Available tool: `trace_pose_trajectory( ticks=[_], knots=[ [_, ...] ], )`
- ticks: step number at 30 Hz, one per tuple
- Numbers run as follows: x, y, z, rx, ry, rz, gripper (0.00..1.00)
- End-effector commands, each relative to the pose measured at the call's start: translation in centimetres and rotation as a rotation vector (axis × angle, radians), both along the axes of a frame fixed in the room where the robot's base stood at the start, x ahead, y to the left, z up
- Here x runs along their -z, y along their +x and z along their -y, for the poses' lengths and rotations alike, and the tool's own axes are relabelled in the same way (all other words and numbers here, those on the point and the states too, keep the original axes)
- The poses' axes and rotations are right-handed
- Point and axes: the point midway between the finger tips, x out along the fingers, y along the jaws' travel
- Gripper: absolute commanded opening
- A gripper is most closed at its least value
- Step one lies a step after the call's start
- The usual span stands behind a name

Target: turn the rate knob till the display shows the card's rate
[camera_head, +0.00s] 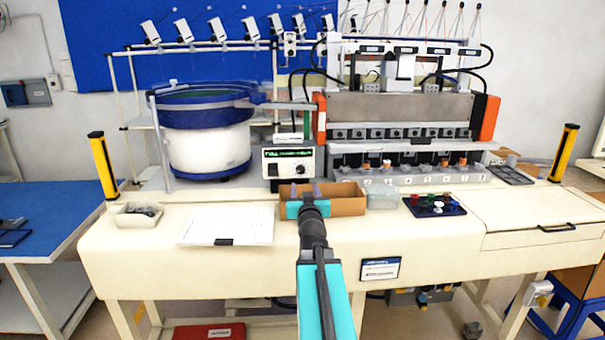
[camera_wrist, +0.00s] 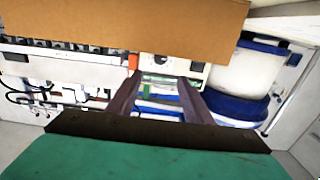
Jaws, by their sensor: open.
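The rate control box (camera_head: 271,168) stands between the bowl feeder and the machine. My gripper (camera_head: 305,189) is in front of and below the box, over the cardboard bin, apart from the knob. In the wrist view, which looks upside down, my two dark fingers (camera_wrist: 160,78) are spread with nothing held between them. The control box shows beyond, partly hidden by the bin. A white sheet (camera_head: 228,226) lies on the table; its writing is unreadable.
The cardboard bin (camera_head: 348,205) sits below the control box; it also crosses the top of the wrist view (camera_wrist: 120,25). A clear container (camera_head: 382,197) and dark tray (camera_head: 433,206) stand right. The bowl feeder (camera_head: 207,150) stands left. The front tabletop is mostly clear.

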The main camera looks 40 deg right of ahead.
Motion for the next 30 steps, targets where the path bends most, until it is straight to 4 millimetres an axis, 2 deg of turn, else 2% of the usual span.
trace_pose_trajectory(
  ticks=[8, 30],
  knots=[
    [0.0, 1.0, 0.7, -0.001, 0.001, 0.001, 0.46],
    [0.0, 5.6, 4.4, -0.002, 0.0, 0.0, 0.46]
  ],
)
